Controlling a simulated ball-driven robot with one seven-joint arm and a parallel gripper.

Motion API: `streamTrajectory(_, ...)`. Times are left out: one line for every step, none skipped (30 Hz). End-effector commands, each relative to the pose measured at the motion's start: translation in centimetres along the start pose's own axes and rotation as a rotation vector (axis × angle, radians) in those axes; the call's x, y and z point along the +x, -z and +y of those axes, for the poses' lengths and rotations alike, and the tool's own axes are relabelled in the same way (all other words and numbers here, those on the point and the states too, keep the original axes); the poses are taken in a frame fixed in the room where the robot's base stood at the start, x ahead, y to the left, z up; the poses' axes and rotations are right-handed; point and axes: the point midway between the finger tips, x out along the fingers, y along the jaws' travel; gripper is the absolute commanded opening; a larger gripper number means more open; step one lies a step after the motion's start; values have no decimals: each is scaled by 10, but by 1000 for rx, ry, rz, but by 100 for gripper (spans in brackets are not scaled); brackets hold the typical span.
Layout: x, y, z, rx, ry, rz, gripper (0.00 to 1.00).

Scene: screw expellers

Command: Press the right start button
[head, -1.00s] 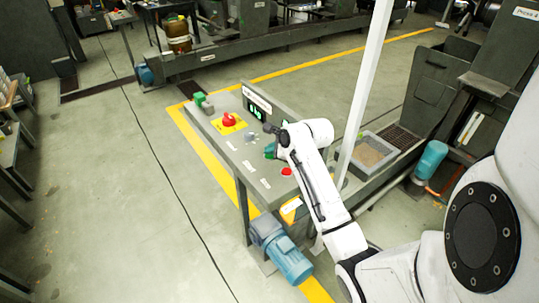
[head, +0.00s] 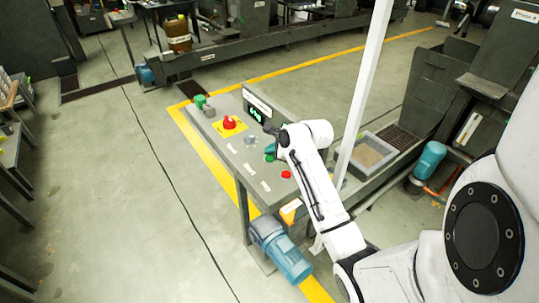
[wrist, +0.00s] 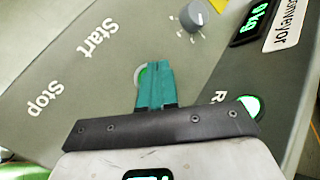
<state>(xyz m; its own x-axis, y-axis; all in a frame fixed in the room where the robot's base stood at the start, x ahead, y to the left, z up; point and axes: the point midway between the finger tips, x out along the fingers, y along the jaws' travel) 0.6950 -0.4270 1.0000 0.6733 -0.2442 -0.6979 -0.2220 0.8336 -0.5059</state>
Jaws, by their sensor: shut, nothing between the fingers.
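A green start button (head: 269,158) sits on the sloping control panel (head: 220,145), left of my forearm in the head view. In the wrist view the button (wrist: 141,76) has a pale rim, lies beside the printed word "Start", and is partly covered by my fingers. My gripper (wrist: 157,68) has teal fingers closed together with nothing between them. Its tip is over the button's edge; I cannot tell whether it touches. In the head view the gripper (head: 270,149) shows just beyond the button, partly hidden by my wrist.
A red stop button (head: 286,174) is nearer on the panel. A red switch (head: 229,122) on a yellow plate, a grey knob (wrist: 194,15) and a lit display (head: 255,113) are further along. A lit green lamp (wrist: 250,106) is at right. A white post (head: 363,90) stands behind my arm.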

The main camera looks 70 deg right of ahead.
Motion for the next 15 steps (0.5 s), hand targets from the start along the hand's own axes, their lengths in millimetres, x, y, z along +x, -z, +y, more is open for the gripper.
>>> streamTrajectory(-2, -1, -1, 0, -1, 0, 0)
streamTrajectory(-1, -1, -1, 0, -1, 0, 0)
streamTrajectory(-1, -1, -1, 0, 0, 0, 0)
streamTrajectory(-1, -1, 0, -1, 0, 0, 0)
streamTrajectory(-1, -1, 0, -1, 0, 0, 0)
streamTrajectory(-1, -1, 0, -1, 0, 0, 0)
streamTrajectory(-1, -1, 0, -1, 0, 0, 0)
streamTrajectory(-1, -1, 0, -1, 0, 0, 0)
streamTrajectory(-1, -1, 0, -1, 0, 0, 0)
streamTrajectory(-1, -1, -1, -1, 0, 0, 0)
streamTrajectory(-1, -2, -1, -1, 0, -1, 0)
streamTrajectory(-2, -2, -2, -2, 1, -1, 0)
streamTrajectory(-4, -4, -3, -2, 1, -1, 0)
streamTrajectory(-5, -5, -4, -3, 2, -2, 0)
streamTrajectory(-8, -7, -6, -4, 1, -2, 0)
